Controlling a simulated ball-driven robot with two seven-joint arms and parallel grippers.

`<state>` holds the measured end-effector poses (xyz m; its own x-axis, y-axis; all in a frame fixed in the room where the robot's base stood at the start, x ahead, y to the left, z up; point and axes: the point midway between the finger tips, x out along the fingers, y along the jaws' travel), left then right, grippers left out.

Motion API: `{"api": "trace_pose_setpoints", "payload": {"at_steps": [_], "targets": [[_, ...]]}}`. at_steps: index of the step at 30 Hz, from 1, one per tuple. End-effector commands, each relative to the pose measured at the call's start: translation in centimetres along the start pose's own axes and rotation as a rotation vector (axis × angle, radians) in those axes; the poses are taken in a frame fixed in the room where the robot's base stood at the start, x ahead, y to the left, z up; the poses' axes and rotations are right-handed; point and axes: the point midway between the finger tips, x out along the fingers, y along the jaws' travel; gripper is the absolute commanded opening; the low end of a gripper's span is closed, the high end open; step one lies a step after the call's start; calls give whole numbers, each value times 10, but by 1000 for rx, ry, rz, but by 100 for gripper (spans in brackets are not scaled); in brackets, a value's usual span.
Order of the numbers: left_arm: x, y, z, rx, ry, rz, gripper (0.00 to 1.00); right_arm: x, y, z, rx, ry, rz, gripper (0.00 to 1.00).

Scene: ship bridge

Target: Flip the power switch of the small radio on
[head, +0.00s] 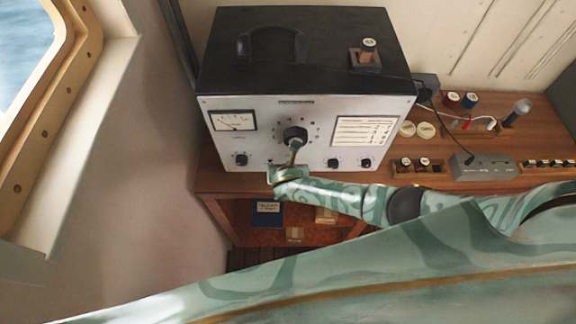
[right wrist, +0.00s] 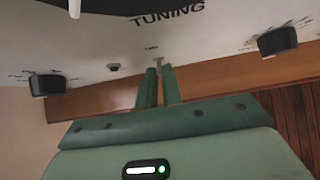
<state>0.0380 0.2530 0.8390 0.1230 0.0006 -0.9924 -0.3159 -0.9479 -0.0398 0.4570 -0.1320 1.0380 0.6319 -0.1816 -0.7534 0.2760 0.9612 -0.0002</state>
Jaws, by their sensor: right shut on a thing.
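The radio (head: 300,125) is a box with a black top and a pale front panel, standing on a wooden desk. Its front has a meter, a large central tuning knob (head: 295,134) and smaller dark knobs along the bottom. My right gripper (head: 272,167) is at the panel's lower edge, below the tuning knob. In the right wrist view, my right gripper (right wrist: 158,72) has its fingers close together around a small pale switch lever (right wrist: 158,62). The lever's exact position is hard to read, as the fingertips partly cover it. My left gripper is not in view.
A large dark knob (right wrist: 277,40) and another dark knob (right wrist: 47,84) flank the lever. A small dark button (right wrist: 113,68) sits beside it. Right of the radio are a grey box (head: 484,167) and a corded microphone (head: 519,110). Shelves are below the desk.

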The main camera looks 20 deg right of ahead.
Motion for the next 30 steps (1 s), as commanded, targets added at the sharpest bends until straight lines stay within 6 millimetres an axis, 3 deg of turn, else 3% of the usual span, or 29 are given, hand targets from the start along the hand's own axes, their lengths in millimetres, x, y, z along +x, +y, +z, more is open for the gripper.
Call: {"api": "trace_pose_setpoints", "payload": {"at_steps": [8,9,11,20,25,30], "targets": [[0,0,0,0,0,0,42,0,0,0,1,0,0,0],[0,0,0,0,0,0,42,0,0,0,1,0,0,16],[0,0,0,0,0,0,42,0,0,0,1,0,0,29],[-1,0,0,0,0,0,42,-2,0,0,0,0,0,29],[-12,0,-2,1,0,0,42,-24,1,1,1,1,3,29],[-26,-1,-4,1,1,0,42,-68,1,1,2,2,4,29]]}}
